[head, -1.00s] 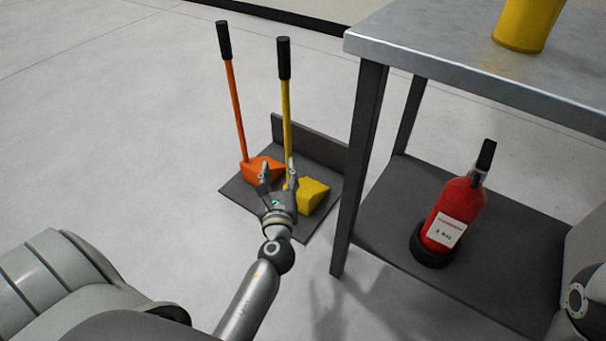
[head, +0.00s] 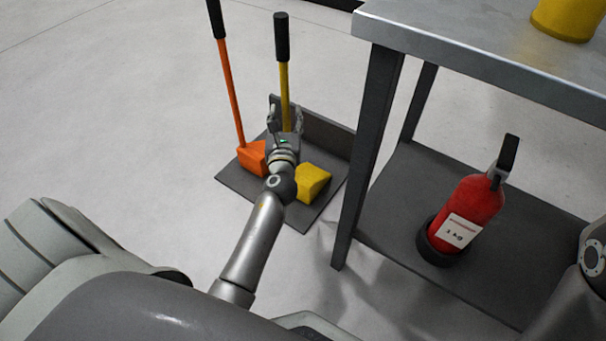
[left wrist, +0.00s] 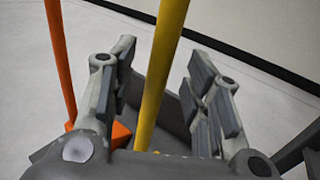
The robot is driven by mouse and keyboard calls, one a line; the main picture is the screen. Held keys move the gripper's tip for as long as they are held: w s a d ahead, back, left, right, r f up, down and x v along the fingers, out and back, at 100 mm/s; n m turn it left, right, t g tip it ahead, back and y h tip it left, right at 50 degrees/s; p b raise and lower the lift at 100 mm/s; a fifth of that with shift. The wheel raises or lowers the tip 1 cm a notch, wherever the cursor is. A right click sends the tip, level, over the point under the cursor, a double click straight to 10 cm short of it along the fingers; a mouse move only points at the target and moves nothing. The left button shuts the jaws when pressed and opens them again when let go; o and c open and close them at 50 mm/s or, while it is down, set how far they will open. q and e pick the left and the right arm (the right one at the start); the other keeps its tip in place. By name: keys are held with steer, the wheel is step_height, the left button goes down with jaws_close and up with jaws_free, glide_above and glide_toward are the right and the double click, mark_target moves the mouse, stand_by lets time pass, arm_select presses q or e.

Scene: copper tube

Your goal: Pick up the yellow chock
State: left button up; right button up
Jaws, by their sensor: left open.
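The yellow chock (head: 313,181) sits on a dark tray (head: 240,182) on the floor. Its yellow handle (head: 285,85) rises upright and ends in a black grip (head: 281,37). My left gripper (head: 286,112) is open at the lower part of this handle. In the left wrist view the yellow handle (left wrist: 163,70) stands between the open fingers (left wrist: 165,92), with gaps visible on both sides. The gripper and wrist hide the handle's foot and part of the chock. My right gripper is not in view.
An orange chock (head: 252,158) with its own long handle (head: 231,90) stands just left on the same tray. A metal table (head: 450,55) stands at the right, its leg (head: 368,150) close to the tray. A red fire extinguisher (head: 468,215) stands on its lower shelf.

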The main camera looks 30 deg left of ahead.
mark_target(286, 112)
arm_select(q)
steer(key=shift+b+x, duration=0.3)
steer(key=shift+x, duration=1.1)
jaws_close()
steer(key=shift+w+r, duration=0.1)
steer(key=shift+r, duration=0.25)
